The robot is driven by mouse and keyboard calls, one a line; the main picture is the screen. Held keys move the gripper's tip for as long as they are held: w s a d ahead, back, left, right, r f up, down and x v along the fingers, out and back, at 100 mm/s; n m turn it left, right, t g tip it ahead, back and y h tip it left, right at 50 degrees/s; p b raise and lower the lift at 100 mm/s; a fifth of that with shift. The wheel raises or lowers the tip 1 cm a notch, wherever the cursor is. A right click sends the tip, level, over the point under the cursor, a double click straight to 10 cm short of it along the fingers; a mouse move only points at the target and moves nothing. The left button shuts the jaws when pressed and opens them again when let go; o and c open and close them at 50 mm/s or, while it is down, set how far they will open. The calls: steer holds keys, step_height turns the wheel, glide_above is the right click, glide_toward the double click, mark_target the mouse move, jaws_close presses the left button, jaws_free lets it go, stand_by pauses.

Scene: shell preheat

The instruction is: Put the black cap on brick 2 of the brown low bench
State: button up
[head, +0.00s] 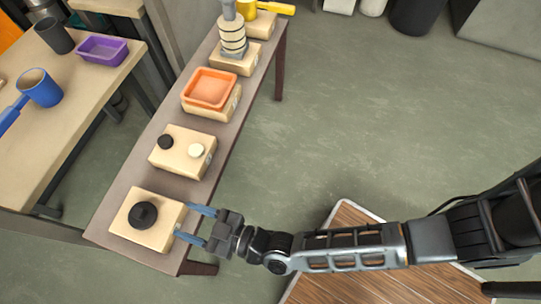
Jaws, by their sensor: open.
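The brown low bench (114,192) runs away from me with a row of pale bricks on it. On the nearest brick (165,213) sits a round black piece (143,214) with a raised middle, which looks like the black cap. The second brick (184,166) bears a small black disc (166,142) and a small cream disc (196,151). I cannot read the brick numbers. My gripper (184,221) is open, with two blue fingers apart at the right edge of the nearest brick. Nothing shows between them. Whether they touch the brick is unclear.
Farther bricks bear an orange tray (211,88), a grey ringed stack (232,38) and a yellow handled thing (262,9).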

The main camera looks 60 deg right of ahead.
steer(key=s+d+r+m+h, duration=0.1)
steer(key=s+d+r, duration=0.3)
steer(key=s+d, duration=0.25)
steer(key=s+d+r+h, duration=0.1)
steer(key=s+d+r, duration=0.45)
steer(key=s, duration=0.25)
steer(key=s+d+r+m+g+h, duration=0.1)
steer(key=s+d+r, duration=0.1)
steer(key=s+r, duration=0.2)
steer(key=s+d+r+m+g+h, duration=0.1)
steer(key=s+d+r+h, duration=0.1)
steer(key=s+r, duration=0.3)
step_height(320, 180, up, 4)
steer(key=shift+s+d+r+g, duration=0.1)
steer(key=shift+s+d+g, duration=0.05)
steer(key=shift+d+g, duration=0.2)
